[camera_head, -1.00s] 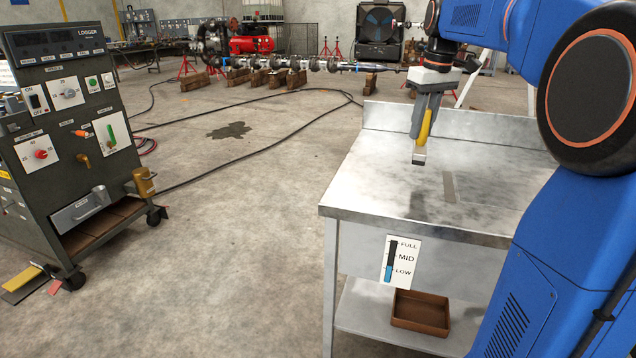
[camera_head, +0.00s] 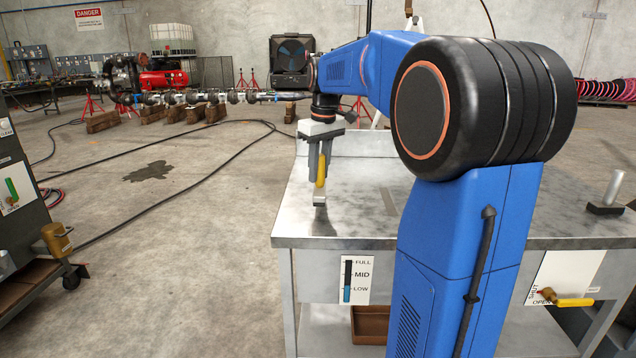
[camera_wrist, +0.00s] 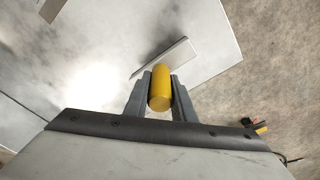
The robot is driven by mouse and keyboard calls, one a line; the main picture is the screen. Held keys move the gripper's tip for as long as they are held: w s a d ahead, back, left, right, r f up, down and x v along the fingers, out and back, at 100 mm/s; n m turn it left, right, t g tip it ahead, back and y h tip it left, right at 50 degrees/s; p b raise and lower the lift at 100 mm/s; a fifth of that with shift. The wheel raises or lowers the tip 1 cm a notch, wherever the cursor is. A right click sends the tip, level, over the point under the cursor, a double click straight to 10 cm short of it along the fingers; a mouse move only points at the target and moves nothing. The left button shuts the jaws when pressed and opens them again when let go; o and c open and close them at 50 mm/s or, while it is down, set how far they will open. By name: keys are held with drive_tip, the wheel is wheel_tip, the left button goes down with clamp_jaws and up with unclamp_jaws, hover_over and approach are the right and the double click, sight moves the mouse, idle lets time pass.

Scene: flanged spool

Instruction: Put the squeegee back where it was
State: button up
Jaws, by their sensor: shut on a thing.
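The squeegee has a yellow handle (camera_head: 321,172) and a pale flat head (camera_head: 319,199). My gripper (camera_head: 319,180) is shut on the handle and holds the squeegee upright, head down, over the left part of the metal table (camera_head: 345,225). A dark shadow lies below the head, which looks a little above the top. In the wrist view the yellow handle (camera_wrist: 160,88) sits between both fingers, with the pale head (camera_wrist: 166,56) beyond it. A grey rectangular mark (camera_head: 388,201) lies flat on the table, right of the squeegee; part of the table is hidden behind my arm.
A black-based object with a pale upright handle (camera_head: 612,190) stands at the table's right. The table has a raised back edge (camera_head: 345,143). A brown tray (camera_head: 369,326) sits on the lower shelf. A dark control cabinet (camera_head: 18,215) stands at left, with open floor between.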

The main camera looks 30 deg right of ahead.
sight(319, 181)
drive_tip(key=shift+f, duration=1.7)
drive_tip(key=o, duration=1)
drive_tip(key=shift+f, duration=0.15)
drive_tip(key=shift+c, duration=0.2)
drive_tip(key=r, duration=0.4)
drive_tip(key=s+r, duration=0.1)
drive_tip(key=r, duration=0.7)
drive_tip(key=shift+s+d+r, duration=0.1)
drive_tip(key=shift+s+d, duration=0.1)
drive_tip(key=shift+s, duration=0.05)
drive_tip(key=s+a+f+m+t, duration=0.1)
drive_tip(key=s+a+f, duration=0.45)
drive_tip(key=s, duration=0.25)
drive_tip(key=s+a+f+t, duration=0.1)
drive_tip(key=s+a+f, duration=0.3)
drive_tip(key=s+a, duration=0.3)
drive_tip(key=s+a+f+m+t, duration=0.1)
drive_tip(key=s+a+f, duration=0.2)
drive_tip(key=s+f, duration=1.1)
drive_tip(key=shift+a+f, duration=0.3)
drive_tip(key=shift+f, duration=0.05)
